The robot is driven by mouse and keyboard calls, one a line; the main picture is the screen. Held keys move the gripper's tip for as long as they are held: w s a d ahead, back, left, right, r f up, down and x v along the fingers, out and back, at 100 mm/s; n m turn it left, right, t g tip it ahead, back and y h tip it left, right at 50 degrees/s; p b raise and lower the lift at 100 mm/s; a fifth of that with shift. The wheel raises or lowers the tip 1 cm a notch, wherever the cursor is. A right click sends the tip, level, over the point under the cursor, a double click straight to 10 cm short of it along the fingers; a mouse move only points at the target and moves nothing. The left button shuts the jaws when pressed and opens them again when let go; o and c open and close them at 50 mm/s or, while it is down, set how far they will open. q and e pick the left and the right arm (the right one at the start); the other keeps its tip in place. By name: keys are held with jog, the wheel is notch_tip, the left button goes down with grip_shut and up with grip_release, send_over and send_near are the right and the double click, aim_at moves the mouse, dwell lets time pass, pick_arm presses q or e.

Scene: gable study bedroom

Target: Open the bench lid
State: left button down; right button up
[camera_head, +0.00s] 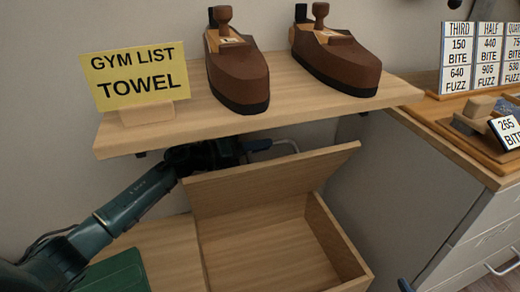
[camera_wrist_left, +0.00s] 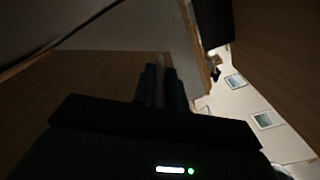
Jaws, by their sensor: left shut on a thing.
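The bench lid (camera_head: 272,180) is a light wood panel, raised steeply over the open bench box (camera_head: 345,240), with its inner face towards me. The box's bare wooden inside shows, with no objects visible in it. A grey bar handle (camera_head: 283,143) shows behind the lid's upper edge. My left gripper (camera_head: 238,150) is behind that edge, under the shelf, shut on the handle; lid and shelf partly hide it. In the dark left wrist view its fingers (camera_wrist_left: 161,84) are close together around a thin grey bar.
A wooden shelf (camera_head: 190,128) hangs close above the lid and my left gripper. It bears two brown shoe-like objects (camera_head: 238,75) (camera_head: 338,60) and a yellow sign (camera_head: 136,77). A grey drawer cabinet (camera_head: 470,245) stands at the right. A green object (camera_head: 115,272) lies left of the box.

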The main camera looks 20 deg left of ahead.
pick_arm(q)
jog(key=shift+f, duration=0.15)
jog(key=c, duration=1.5)
grip_release()
jog(key=v, duration=1.3)
jog(key=shift+s+a+p, duration=0.1)
jog(key=shift+p, duration=0.25)
